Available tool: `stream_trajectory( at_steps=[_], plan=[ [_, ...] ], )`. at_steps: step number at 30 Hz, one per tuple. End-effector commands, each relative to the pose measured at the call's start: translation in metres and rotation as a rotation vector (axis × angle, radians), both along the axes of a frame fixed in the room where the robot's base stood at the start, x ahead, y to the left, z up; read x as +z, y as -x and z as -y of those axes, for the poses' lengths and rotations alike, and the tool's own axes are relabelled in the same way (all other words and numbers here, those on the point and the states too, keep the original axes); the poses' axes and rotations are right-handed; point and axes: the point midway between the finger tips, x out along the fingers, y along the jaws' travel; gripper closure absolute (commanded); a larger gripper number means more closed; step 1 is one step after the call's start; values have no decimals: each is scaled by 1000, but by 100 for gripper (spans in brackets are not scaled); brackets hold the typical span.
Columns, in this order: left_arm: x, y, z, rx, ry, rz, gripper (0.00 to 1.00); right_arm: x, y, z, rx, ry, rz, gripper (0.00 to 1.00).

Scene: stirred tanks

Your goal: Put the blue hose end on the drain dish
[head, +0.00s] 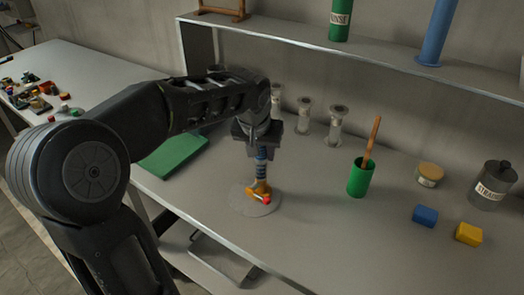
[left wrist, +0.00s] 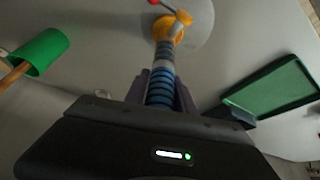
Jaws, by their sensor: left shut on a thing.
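The blue hose end (head: 261,167) is a ribbed blue and grey piece with an orange-yellow fitting and a small red-tipped lever at its lower end. It also shows in the left wrist view (left wrist: 161,75). My left gripper (head: 259,148) is shut on its upper part and holds it upright, fitting down. The drain dish (head: 238,201) is a flat, round grey disc on the table. The fitting is over the dish; I cannot tell whether it touches. The dish also shows in the left wrist view (left wrist: 203,25). My right gripper is not in view.
A green cup (head: 359,180) with a wooden-handled tool stands to the right. Beyond it are a blue block (head: 425,215), a yellow block (head: 469,234), a lidded jar (head: 430,174) and a grey bottle (head: 492,187). A green tray (head: 174,152) lies left. Several clear vessels (head: 304,115) stand behind.

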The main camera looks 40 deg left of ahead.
Motion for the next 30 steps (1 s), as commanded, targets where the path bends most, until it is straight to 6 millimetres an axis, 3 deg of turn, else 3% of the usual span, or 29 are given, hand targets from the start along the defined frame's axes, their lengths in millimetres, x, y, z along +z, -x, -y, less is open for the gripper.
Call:
stream_trajectory(
  at_steps=[1, 2, 9, 21, 30],
  plan=[
    [-3, 0, 0, 0, 0, 1, 100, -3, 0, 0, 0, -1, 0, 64],
    [-2, 0, 0, 0, 0, 0, 67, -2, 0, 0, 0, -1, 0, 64],
    [-1, 0, 0, 0, 0, 0, 48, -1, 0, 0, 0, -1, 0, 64],
    [5, 1, 0, 0, -1, 2, 48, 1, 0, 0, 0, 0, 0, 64],
    [52, 18, 6, 1, -1, 6, 48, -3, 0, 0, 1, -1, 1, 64]
  ],
)
